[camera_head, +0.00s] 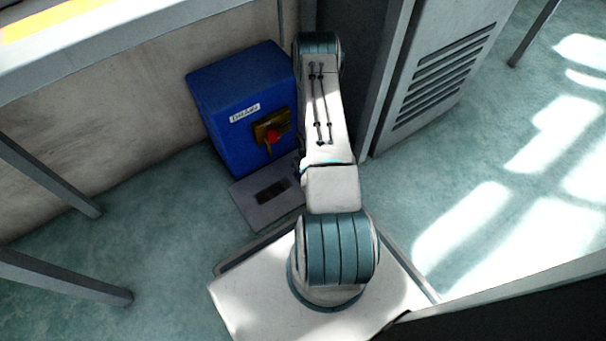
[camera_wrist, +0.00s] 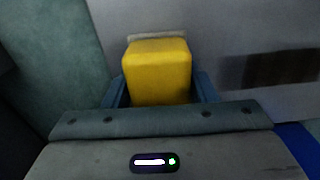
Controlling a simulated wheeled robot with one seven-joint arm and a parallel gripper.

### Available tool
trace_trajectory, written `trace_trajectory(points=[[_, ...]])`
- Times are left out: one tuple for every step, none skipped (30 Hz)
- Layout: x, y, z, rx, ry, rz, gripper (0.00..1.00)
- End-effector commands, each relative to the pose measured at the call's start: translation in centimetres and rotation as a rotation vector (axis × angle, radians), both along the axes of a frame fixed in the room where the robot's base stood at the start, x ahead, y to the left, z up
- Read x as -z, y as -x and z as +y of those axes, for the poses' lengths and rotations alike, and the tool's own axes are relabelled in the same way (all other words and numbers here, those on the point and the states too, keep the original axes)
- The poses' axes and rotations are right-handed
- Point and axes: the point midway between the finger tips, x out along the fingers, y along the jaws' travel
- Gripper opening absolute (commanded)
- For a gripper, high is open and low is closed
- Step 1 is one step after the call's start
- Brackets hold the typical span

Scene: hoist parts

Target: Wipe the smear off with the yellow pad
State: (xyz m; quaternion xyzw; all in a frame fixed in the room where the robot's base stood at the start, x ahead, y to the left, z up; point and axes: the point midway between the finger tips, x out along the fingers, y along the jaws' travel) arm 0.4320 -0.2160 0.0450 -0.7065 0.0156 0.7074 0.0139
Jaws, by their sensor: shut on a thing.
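The yellow pad (camera_wrist: 157,75) sits between the two blue fingers of my gripper (camera_wrist: 161,88) in the wrist view, and the gripper is shut on it. The smear (camera_wrist: 280,69) is a dark brown-black band on a grey plate (camera_wrist: 225,30), to the right of the pad and apart from it. In the head view the smear (camera_head: 271,190) shows as a dark patch on the plate (camera_head: 247,203), in front of the blue box. My arm hides the gripper and pad there. I cannot tell whether the pad touches the plate.
A blue box (camera_head: 235,85) with a white label and a red knob (camera_head: 273,137) stands right behind the plate. A grey louvred cabinet (camera_head: 440,75) stands to the right. Green floor (camera_head: 150,215) is open left of the plate; frame legs (camera_head: 50,180) stand farther left.

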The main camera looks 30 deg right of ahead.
Motion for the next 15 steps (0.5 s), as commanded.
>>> trace_trajectory(points=[[0.0, 0.0, 0.0, -0.001, 0.0, 0.0, 0.21], [0.0, 0.0, 0.0, -0.001, 0.0, 0.0, 0.21], [0.0, 0.0, 0.0, -0.001, 0.0, 0.0, 0.21], [0.0, 0.0, 0.0, -0.001, 0.0, 0.0, 0.21], [0.0, 0.0, 0.0, -0.001, 0.0, 0.0, 0.21], [0.0, 0.0, 0.1, -0.001, 0.0, 0.0, 0.21], [0.0, 0.0, 0.1, -0.001, 0.0, 0.0, 0.21], [0.0, -0.1, 0.3, -0.002, -0.001, 0.0, 0.21], [0.0, -0.1, 0.6, -0.003, -0.001, 0.0, 0.21], [0.0, -0.1, 0.9, -0.004, -0.001, 0.0, 0.21], [0.0, -0.1, 1.3, -0.005, -0.001, -0.001, 0.21], [0.0, -0.1, 1.8, -0.006, -0.001, 0.0, 0.21], [0.0, -0.1, 2.2, -0.007, -0.001, 0.0, 0.21], [0.0, -0.1, 2.6, -0.006, -0.001, 0.001, 0.21], [0.1, -0.1, 3.2, -0.006, -0.001, 0.0, 0.21]])
